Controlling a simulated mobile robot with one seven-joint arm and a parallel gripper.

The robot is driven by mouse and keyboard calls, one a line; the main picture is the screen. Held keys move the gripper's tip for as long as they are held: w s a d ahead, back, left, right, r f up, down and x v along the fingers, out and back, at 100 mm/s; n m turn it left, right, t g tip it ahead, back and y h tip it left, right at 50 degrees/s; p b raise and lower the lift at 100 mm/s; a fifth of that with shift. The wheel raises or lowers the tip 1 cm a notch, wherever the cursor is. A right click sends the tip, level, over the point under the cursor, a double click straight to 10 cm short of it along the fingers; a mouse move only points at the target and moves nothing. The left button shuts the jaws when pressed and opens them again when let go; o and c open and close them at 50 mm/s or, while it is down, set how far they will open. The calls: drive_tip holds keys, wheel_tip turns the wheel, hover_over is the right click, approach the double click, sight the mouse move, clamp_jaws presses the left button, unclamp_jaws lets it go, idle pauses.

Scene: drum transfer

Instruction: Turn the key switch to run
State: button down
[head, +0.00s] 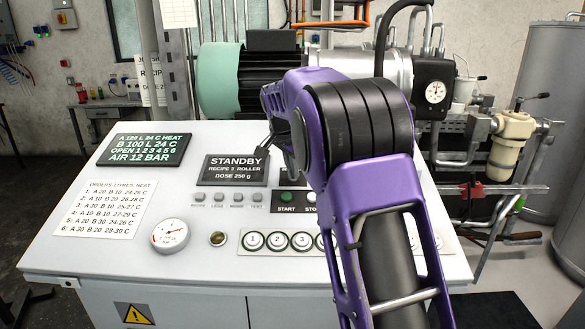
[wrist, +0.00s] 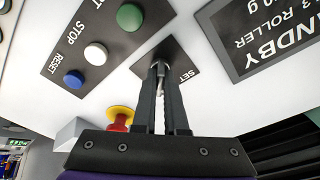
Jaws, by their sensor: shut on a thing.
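In the wrist view my gripper (wrist: 160,70) reaches down to a dark switch plate (wrist: 187,72) on the white console top. The plate's visible lettering reads "SET"; any other lettering is covered. My fingertips are close together at the middle of the plate, shut on the key, which is mostly hidden between them. I cannot read the key's angle. In the head view my purple arm hides the key and most of the gripper. The display (head: 234,169) reads "STANDBY, RECIPE 3 ROLLER, DOSE 250 g".
Green start (wrist: 130,17), white stop (wrist: 96,53) and blue reset (wrist: 74,79) buttons sit beside the plate. A red and yellow emergency stop (wrist: 120,117) is close to my gripper.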

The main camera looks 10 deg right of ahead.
idle(0.4)
drive_tip(key=c, duration=1)
unclamp_jaws()
drive_tip(key=shift+o, duration=0.2)
drive_tip(key=v, duration=1.7)
drive_tip(key=shift+r, duration=0.2)
drive_tip(key=shift+s+a, duration=0.1)
drive_tip(key=shift+a, duration=0.05)
